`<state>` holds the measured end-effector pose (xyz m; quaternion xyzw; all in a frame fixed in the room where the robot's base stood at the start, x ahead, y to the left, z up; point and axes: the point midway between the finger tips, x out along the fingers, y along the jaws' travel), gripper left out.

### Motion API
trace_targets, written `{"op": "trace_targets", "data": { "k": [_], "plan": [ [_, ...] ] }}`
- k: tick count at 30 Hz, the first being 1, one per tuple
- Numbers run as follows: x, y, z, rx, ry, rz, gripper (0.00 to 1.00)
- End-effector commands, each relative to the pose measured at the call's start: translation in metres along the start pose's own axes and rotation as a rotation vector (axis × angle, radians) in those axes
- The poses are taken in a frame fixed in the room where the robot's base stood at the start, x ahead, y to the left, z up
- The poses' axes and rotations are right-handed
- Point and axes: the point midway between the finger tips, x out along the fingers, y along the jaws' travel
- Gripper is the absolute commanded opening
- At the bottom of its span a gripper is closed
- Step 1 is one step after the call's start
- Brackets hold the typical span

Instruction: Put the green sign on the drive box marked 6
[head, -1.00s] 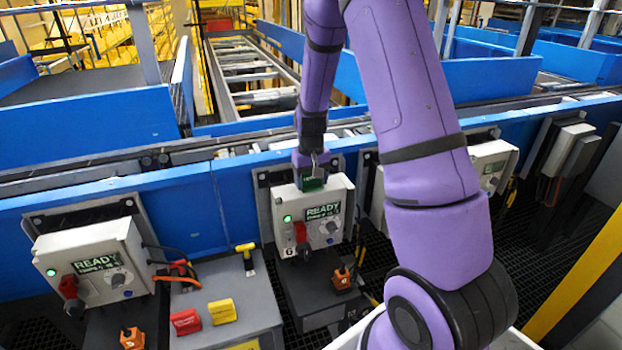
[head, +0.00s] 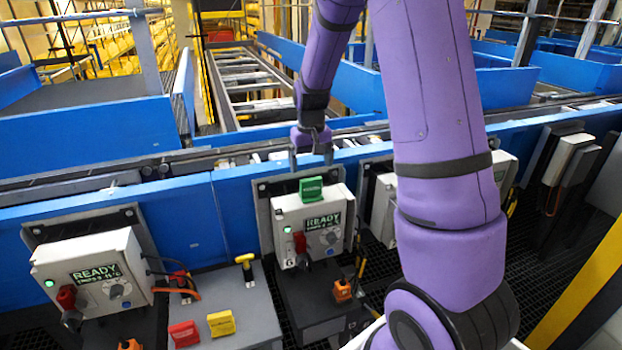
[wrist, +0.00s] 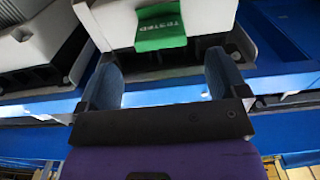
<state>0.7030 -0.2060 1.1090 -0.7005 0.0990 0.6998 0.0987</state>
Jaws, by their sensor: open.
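The green sign (head: 311,189) stands on top of the drive box marked 6 (head: 287,221), a light grey box with a READY panel, a green lamp and a red switch. In the wrist view the sign (wrist: 160,30) reads TESTED and rests against the box's (wrist: 110,22) top edge. My gripper (head: 311,158) is above and behind the sign, apart from it. Its two fingers (wrist: 164,78) are open with nothing between them.
Another READY drive box (head: 90,270) is at the left, and more boxes (head: 384,205) are partly hidden behind my arm. A grey stand (head: 240,298) holds a red sign (head: 184,333), a yellow sign (head: 221,323) and a yellow-handled tool (head: 245,262). The blue conveyor rail (head: 232,190) runs behind the boxes.

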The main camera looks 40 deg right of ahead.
Motion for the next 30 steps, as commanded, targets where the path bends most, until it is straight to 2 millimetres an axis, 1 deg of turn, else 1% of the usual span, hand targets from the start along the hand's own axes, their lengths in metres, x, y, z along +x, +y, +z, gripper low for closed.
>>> {"op": "trace_targets", "data": {
  "k": [1,3,10,11,14,17,21,24,29,30],
  "plan": [
    [-0.009,0.000,0.000,-0.001,0.003,0.000,0.91],
    [-0.018,0.000,0.000,-0.001,0.001,-0.001,0.91],
    [-0.036,-0.002,0.002,-0.003,0.005,-0.002,0.91],
    [-0.040,-0.003,0.004,-0.005,0.009,-0.004,0.91],
    [-0.059,-0.009,0.016,-0.019,0.033,-0.013,0.91],
    [-0.085,-0.019,0.036,-0.040,0.069,-0.026,0.91],
    [-0.123,-0.033,0.072,-0.077,0.128,-0.044,0.91],
    [-0.146,-0.040,0.100,-0.103,0.168,-0.055,0.91],
    [-0.175,-0.050,0.146,-0.145,0.235,-0.066,0.91],
    [-0.180,-0.051,0.158,-0.156,0.251,-0.068,0.91]
  ]
}}
